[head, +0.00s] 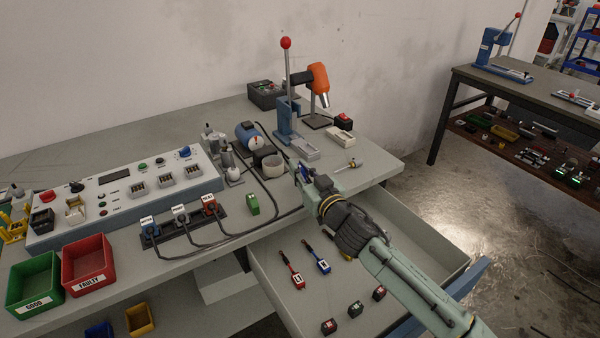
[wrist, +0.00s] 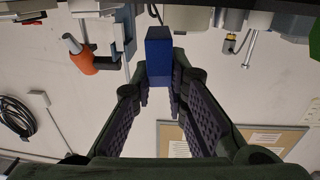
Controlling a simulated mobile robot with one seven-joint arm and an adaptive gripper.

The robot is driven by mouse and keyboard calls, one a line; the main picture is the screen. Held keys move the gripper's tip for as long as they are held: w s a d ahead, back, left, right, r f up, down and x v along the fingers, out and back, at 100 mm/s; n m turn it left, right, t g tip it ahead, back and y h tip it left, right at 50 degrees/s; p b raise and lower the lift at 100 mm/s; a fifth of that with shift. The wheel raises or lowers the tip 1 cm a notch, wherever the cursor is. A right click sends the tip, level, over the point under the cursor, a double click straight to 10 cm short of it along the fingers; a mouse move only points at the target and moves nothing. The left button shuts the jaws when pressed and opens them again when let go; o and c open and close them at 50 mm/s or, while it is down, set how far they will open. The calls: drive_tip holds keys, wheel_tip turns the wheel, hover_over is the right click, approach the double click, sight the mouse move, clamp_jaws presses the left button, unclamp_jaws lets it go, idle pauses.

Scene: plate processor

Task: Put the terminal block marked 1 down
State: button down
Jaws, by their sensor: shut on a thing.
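My gripper (head: 304,180) is over the workbench near its front edge, above the back of the open drawer. In the wrist view its fingers (wrist: 160,95) are shut on a blue block (wrist: 158,48), which sticks out beyond the fingertips. In the head view the blue block (head: 306,170) shows only as a small patch at the fingertips. No number is readable on it. Whether it touches the bench is unclear.
The open drawer (head: 425,240) below my arm holds red and blue tools and several small dark blocks. Green (head: 33,285) and red (head: 87,265) bins stand at the left. A control panel (head: 120,190), cables and a lever press (head: 288,120) occupy the bench.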

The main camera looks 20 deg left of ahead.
drive_tip(key=shift+s+f+p, duration=0.1)
drive_tip(key=shift+f+p, duration=0.2)
drive_tip(key=shift+f, duration=0.65)
drive_tip(key=shift+f+b, duration=0.35)
drive_tip(key=shift+f, duration=0.05)
drive_tip(key=c, duration=1.6)
unclamp_jaws()
